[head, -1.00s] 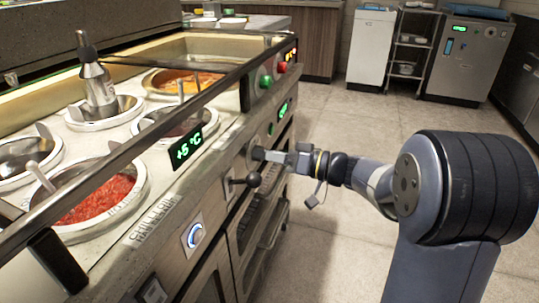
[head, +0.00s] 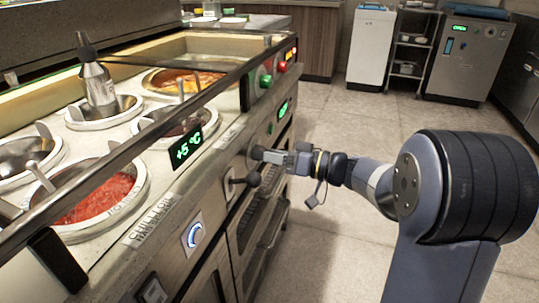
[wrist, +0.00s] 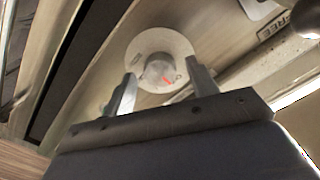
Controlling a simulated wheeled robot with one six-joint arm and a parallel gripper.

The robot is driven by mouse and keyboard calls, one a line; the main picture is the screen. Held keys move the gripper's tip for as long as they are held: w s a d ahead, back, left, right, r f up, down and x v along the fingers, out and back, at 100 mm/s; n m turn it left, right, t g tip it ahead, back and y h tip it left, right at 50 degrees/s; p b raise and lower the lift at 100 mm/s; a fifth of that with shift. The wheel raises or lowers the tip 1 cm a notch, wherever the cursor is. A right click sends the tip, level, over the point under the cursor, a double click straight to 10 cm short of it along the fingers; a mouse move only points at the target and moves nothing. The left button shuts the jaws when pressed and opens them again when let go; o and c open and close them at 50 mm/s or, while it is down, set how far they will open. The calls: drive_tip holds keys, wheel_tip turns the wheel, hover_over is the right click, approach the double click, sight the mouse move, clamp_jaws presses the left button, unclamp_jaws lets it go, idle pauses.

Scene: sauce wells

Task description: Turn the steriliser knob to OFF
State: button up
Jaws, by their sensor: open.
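In the wrist view a round pale dial plate with a grey knob (wrist: 160,70) at its centre sits on the metal front panel. A red pointer mark shows on the knob's lower right; the lettering around it is too small to read. My gripper (wrist: 157,86) is open, with one finger on either side of the knob's near edge; I cannot tell whether they touch it. In the head view my gripper (head: 262,154) is at the counter's front panel and hides most of the knob.
A black ball-ended lever (head: 252,179) sticks out just below and left of my gripper. Green (head: 266,81) and red (head: 283,67) buttons sit beyond. The floor to the right is clear.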

drive_tip(key=p+v, duration=0.2)
drive_tip(key=v, duration=0.8)
drive_tip(key=shift+d+p, duration=0.35)
drive_tip(key=shift+d, duration=0.05)
drive_tip(key=shift+s+a, duration=0.1)
drive_tip(key=b+x, duration=0.2)
drive_tip(key=x, duration=0.8)
drive_tip(key=shift+a+b, duration=0.3)
drive_tip(key=shift+b, duration=0.05)
